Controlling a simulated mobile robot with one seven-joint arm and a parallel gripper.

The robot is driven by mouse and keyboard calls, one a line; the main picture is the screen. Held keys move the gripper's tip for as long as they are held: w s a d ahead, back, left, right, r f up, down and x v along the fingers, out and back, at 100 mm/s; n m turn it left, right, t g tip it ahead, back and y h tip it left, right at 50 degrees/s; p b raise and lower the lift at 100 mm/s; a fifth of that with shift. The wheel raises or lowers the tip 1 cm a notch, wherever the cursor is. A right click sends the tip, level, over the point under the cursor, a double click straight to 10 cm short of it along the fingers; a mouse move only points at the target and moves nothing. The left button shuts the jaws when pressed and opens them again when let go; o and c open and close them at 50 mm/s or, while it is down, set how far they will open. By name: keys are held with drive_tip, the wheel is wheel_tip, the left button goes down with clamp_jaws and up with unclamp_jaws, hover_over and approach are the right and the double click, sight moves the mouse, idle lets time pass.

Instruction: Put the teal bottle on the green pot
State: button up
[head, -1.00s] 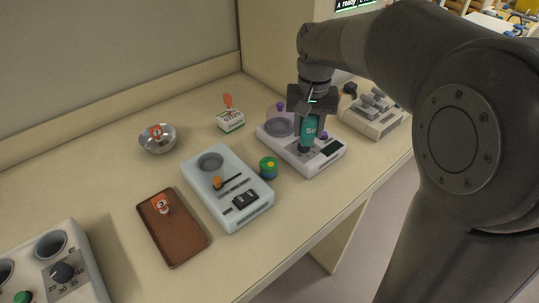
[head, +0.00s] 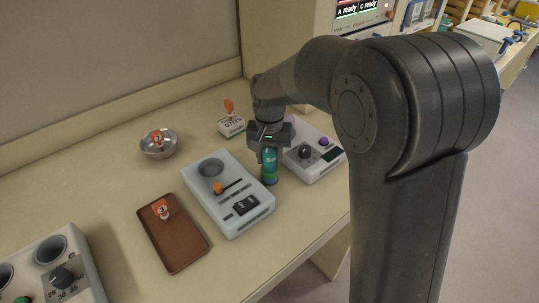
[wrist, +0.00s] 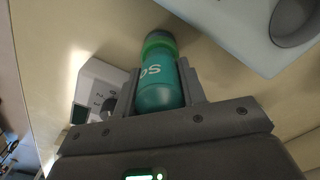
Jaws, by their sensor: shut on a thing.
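The teal bottle (head: 270,157) is upright in my gripper (head: 268,150), directly over the green pot (head: 269,179). In the wrist view the bottle (wrist: 158,88), with white lettering, sits between the two fingers of my gripper (wrist: 160,90). The green pot (wrist: 158,42) shows just past the bottle's far end. Bottle and pot look lined up and touching or almost touching; I cannot tell whether the bottle's weight rests on the pot. The arm partly hides the bottle's top.
A pale blue device (head: 232,205) stands close left of the pot. A white scale-like device (head: 318,165) with a dark knob stands close right.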

drive_tip(key=shift+f, duration=0.1)
drive_tip(key=o, duration=1)
